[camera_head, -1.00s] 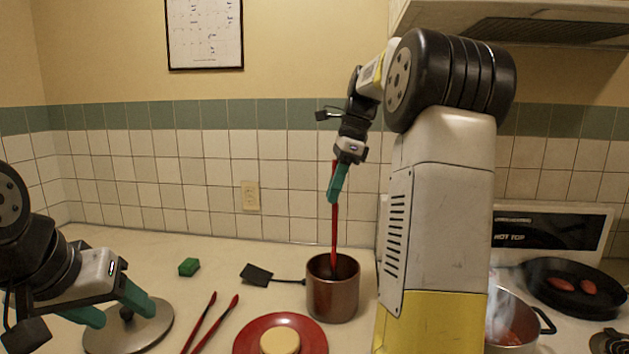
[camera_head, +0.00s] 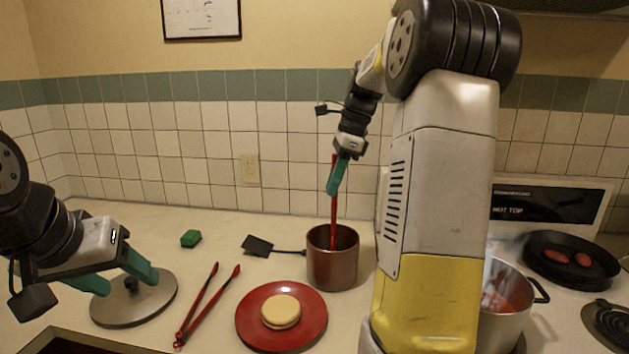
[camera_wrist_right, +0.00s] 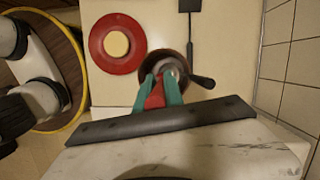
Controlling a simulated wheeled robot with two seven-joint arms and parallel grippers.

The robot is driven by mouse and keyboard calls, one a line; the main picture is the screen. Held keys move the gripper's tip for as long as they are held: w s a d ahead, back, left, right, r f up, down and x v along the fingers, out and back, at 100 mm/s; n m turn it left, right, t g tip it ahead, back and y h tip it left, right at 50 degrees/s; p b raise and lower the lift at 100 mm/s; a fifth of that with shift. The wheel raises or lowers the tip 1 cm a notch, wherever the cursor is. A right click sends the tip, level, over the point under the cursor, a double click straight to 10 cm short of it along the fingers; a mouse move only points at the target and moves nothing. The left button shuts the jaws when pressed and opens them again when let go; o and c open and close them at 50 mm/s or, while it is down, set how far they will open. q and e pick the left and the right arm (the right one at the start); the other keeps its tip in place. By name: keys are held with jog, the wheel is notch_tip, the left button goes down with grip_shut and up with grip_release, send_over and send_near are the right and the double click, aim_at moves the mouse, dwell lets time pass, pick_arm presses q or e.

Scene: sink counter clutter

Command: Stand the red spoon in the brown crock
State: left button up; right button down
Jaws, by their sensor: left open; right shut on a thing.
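The red spoon (camera_head: 334,209) is upright in my right gripper (camera_head: 336,182), which is shut on its upper part. The spoon's lower end is inside the mouth of the brown crock (camera_head: 332,268). The front wall hides that end, so I cannot tell whether it touches the bottom. In the right wrist view, the gripper (camera_wrist_right: 158,92) is over the crock (camera_wrist_right: 151,65), with red between its green fingers. My left gripper (camera_head: 128,284) is open and empty, over a round metal lid (camera_head: 135,309) at the left.
A red plate (camera_head: 253,325) with a pale round item (camera_head: 281,311) is in front of the crock. Red tongs (camera_head: 205,306), a black spatula (camera_head: 258,246) and a green sponge (camera_head: 190,238) lie to the left. A pot (camera_head: 505,318) and pan (camera_head: 570,260) are at the right.

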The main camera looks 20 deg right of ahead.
jog(key=c, duration=1.4)
grip_release()
jog(key=shift+o, duration=0.2)
jog(key=v, duration=0.7)
jog(key=shift+r, duration=0.4)
jog(key=shift+s+d, duration=0.1)
jog(key=s+a+n, duration=0.2)
jog(key=s+a+n+t, duration=0.1)
jog(key=s+a+n, duration=0.1)
jog(key=shift+s+r+n, duration=0.2)
jog(key=shift+r+n, duration=0.05)
jog(key=shift+n, duration=0.05)
jog(key=s+a+f+n+t, duration=0.1)
jog(key=s+a+f+n, duration=0.2)
jog(key=s+n, duration=0.2)
jog(key=s+a+f+n+t, duration=0.2)
jog(key=s+a+f+n, duration=0.1)
jog(key=s+n, duration=0.3)
jog(key=s+a+f+n+t+h, duration=0.1)
jog(key=s+a+f+n, duration=0.2)
jog(key=s+n, duration=0.3)
jog(key=shift+a+f, duration=0.35)
jog(key=shift+a, duration=0.3)
